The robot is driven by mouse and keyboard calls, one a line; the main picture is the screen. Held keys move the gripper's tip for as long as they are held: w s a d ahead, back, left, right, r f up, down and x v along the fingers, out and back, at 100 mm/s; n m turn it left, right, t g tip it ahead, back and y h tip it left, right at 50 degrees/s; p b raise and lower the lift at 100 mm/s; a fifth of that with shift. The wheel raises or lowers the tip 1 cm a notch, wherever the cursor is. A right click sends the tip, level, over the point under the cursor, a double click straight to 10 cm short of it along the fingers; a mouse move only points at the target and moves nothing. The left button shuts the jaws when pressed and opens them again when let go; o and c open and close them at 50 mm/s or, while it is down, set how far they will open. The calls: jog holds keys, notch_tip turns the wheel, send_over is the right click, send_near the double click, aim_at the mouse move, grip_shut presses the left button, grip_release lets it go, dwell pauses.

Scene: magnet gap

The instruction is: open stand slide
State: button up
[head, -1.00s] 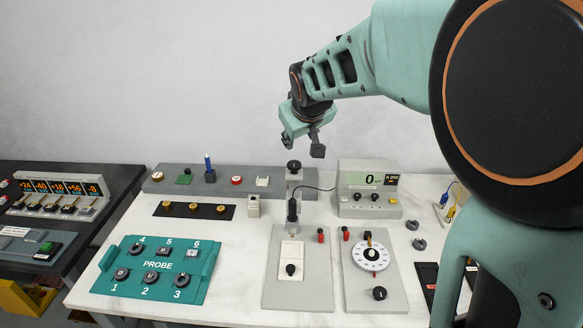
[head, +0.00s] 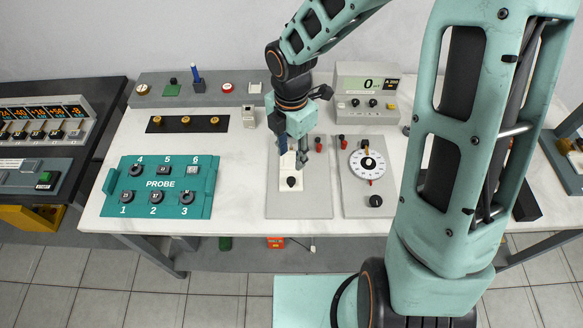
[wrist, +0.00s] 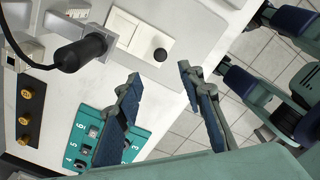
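The stand is a grey base plate (head: 312,200) on the table, with a white slide panel (head: 283,184) that carries a small black knob (head: 291,182). In the wrist view the white panel (wrist: 146,43) and its black knob (wrist: 160,54) lie just beyond my fingertips. My gripper (head: 293,155) hangs over the plate, fingers down, open and empty. In the wrist view my gripper (wrist: 158,73) has its two fingers wide apart, with the knob in line with the space between them. The head view partly hides the panel behind the fingers. A black probe (wrist: 82,53) stands beside the panel.
A white dial plate (head: 369,164) stands to the right and a teal PROBE box (head: 160,205) to the left. A meter (head: 352,100) is behind. Small red posts (head: 317,145) rise near the plate's back right. Bare tabletop lies between box and plate.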

aim_at(291, 180)
notch_tip(291, 180, down, 11)
jog(key=shift+r+b, duration=0.1)
jog(key=shift+b, duration=0.4)
grip_shut()
dwell(0.4)
